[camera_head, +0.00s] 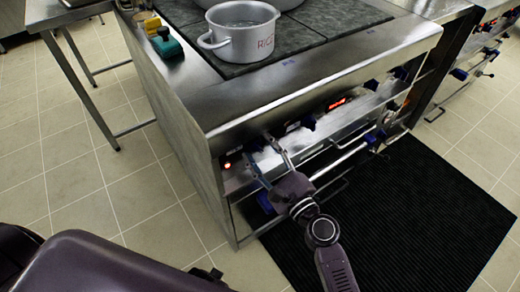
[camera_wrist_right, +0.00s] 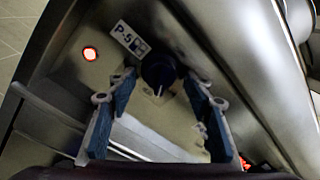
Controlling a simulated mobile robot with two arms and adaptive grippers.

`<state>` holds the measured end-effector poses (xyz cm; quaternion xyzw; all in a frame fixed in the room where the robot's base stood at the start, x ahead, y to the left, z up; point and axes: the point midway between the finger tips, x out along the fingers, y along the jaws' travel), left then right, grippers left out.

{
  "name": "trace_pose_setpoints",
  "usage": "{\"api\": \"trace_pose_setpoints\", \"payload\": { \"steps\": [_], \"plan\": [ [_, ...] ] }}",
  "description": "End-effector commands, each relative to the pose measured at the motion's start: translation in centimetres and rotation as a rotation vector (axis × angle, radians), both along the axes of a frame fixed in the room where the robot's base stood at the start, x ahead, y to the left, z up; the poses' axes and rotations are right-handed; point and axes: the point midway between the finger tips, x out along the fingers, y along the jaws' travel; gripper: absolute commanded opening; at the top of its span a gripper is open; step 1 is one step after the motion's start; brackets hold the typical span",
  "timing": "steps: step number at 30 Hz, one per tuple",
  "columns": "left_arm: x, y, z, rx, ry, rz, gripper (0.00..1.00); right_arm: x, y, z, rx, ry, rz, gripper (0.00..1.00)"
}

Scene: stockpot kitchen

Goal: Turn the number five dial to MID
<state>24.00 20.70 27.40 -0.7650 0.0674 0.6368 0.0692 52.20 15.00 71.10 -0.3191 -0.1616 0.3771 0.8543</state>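The number five dial is a dark round knob (camera_wrist_right: 158,70) on the steel front panel, with a white "P-5" label (camera_wrist_right: 131,40) beside it in the right wrist view. A white mark shows on the knob's lower part; its exact setting is too small to read. My right gripper (camera_wrist_right: 160,84) is open, with its two blue-padded fingers on either side of the dial. I cannot tell whether they touch it. In the head view this gripper (camera_head: 262,156) reaches the left end of the stove's front panel. My left gripper is not in view.
A "RICE" pot (camera_head: 240,43) stands on the stove. A black mat (camera_head: 400,220) lies on the floor in front.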

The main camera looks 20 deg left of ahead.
Motion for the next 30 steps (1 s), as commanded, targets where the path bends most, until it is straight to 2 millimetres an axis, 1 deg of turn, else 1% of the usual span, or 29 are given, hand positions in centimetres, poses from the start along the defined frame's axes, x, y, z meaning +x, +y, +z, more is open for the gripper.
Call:
{"api": "trace_pose_setpoints", "payload": {
  "steps": [5,8,11,18,21,25,30],
  "plan": [
    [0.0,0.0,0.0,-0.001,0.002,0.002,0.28,-0.1,0.0,0.0,0.0,0.0,0.001,0.47],
    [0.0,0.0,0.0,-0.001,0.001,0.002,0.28,-0.6,-0.6,-0.1,-0.001,0.0,0.001,0.47],
    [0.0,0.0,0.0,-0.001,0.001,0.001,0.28,-1.6,-1.7,-0.2,-0.002,0.001,0.001,0.47],
    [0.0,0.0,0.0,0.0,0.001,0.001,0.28,-5.1,-5.7,-0.4,-0.002,0.002,0.0,0.47],
    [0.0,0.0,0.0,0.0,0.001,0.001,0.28,-6.3,-7.0,-0.5,-0.003,0.002,0.001,0.47],
    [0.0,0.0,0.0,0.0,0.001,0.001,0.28,-7.4,-8.3,-0.5,0.0,0.002,0.0,0.47],
    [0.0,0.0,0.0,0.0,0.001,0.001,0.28,-7.9,-9.0,-0.4,0.001,0.001,0.0,0.47]
  ]
}}
